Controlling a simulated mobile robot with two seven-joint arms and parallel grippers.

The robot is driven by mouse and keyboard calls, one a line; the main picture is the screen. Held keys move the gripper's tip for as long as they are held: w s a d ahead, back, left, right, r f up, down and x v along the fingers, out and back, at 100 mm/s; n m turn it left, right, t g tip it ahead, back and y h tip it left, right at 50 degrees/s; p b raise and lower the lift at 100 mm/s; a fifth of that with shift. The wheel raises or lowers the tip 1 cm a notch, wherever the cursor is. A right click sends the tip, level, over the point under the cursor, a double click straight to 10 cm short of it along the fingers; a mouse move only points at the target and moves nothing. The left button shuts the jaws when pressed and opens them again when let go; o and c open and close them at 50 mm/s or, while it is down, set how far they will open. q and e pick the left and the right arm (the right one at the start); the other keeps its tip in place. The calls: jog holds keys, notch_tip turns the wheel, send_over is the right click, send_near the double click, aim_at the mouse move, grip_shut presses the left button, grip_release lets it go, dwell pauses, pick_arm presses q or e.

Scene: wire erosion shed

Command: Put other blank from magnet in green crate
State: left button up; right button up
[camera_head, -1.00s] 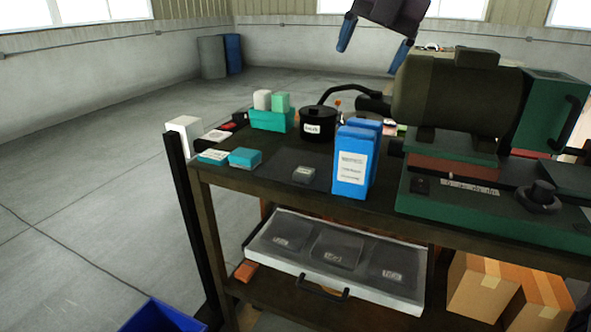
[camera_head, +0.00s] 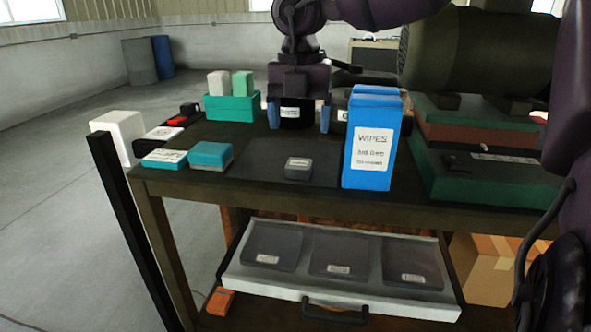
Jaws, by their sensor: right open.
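The green crate (camera_head: 232,108) is a small teal box at the back left of the bench, with a white block (camera_head: 218,82) and a light green block (camera_head: 242,83) standing in it. A small grey block with a white label (camera_head: 298,169), perhaps the blank, lies on a dark flat plate (camera_head: 248,168) near the bench's front edge. I cannot tell for sure which thing is the magnet. My right gripper (camera_head: 299,118) is open and points down behind the grey block, right of the crate. Its blue fingertips show on either side of a labelled black pot, partly hidden. My left gripper is not in view.
Blue wipes boxes (camera_head: 371,150) stand right of the plate, before a large green machine (camera_head: 480,172). Two teal-topped boxes (camera_head: 211,154) (camera_head: 163,159) and a white box (camera_head: 118,138) are at left. Below, an open drawer (camera_head: 340,290) has three labelled compartments.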

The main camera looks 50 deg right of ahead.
aim_at(299, 163)
notch_tip(299, 163, down, 3)
jog(key=shift+w, duration=0.1)
jog(key=shift+f, duration=0.4)
jog(key=f, duration=0.2)
jog(key=f+b, duration=0.1)
jog(key=f, duration=0.1)
jog(key=shift+w+d+f, duration=0.1)
jog(key=shift+w+d, duration=0.05)
jog(key=shift+d, duration=0.05)
jog(key=shift+f, duration=0.3)
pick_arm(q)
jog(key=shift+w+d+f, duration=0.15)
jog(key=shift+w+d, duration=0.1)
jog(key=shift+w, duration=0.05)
pick_arm(e)
jog(key=shift+r, duration=0.1)
jog(key=shift+c, duration=0.3)
